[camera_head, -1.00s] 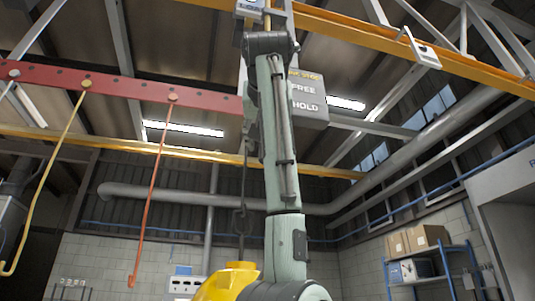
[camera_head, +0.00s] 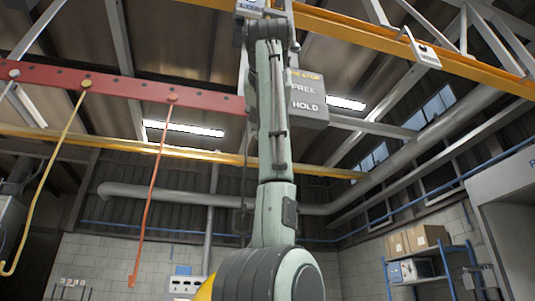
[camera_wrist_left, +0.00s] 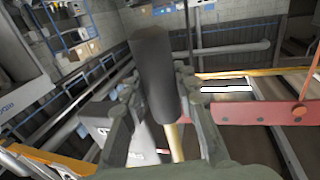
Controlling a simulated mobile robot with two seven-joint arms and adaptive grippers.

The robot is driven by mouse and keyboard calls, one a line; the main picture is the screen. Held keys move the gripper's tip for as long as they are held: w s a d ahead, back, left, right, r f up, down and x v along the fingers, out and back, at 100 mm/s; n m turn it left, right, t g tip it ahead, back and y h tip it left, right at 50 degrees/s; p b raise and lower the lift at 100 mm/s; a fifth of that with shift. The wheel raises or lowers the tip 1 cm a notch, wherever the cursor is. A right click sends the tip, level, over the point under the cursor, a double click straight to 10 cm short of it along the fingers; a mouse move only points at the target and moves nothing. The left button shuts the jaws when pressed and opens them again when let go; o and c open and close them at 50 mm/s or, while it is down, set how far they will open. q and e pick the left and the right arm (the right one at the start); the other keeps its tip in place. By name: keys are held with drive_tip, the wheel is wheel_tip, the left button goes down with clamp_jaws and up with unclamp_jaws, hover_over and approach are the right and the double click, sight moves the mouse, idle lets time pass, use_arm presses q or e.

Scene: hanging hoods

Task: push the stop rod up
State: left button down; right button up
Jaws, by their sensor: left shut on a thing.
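In the left wrist view a thick dark cylindrical grip (camera_wrist_left: 155,75) stands between the fingers of my left gripper (camera_wrist_left: 158,108), with a thin brass-coloured rod (camera_wrist_left: 174,143) running on from it. I take this to be the stop rod. My left gripper is shut on it. In the head view my left arm reaches straight up the middle, and its gripper and the rod cannot be made out there. The grey sign box (camera_head: 308,103) with FREE above HOLD is partly behind the arm; it also shows in the left wrist view (camera_wrist_left: 98,121). My right gripper is not in view.
A red beam (camera_head: 120,88) carries a yellow hook rod (camera_head: 50,180) and an orange-red hook rod (camera_head: 150,190) on the left. Yellow beams (camera_head: 460,60) cross overhead. A blue shelf with boxes (camera_head: 420,238) stands at the lower right.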

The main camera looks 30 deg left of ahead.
use_arm(q)
drive_tip(key=shift+r, duration=0.1)
drive_tip(key=c, duration=1.1)
unclamp_jaws()
drive_tip(key=shift+c, duration=0.2)
drive_tip(key=shift+s+d, duration=0.1)
drive_tip(key=v, duration=1.2)
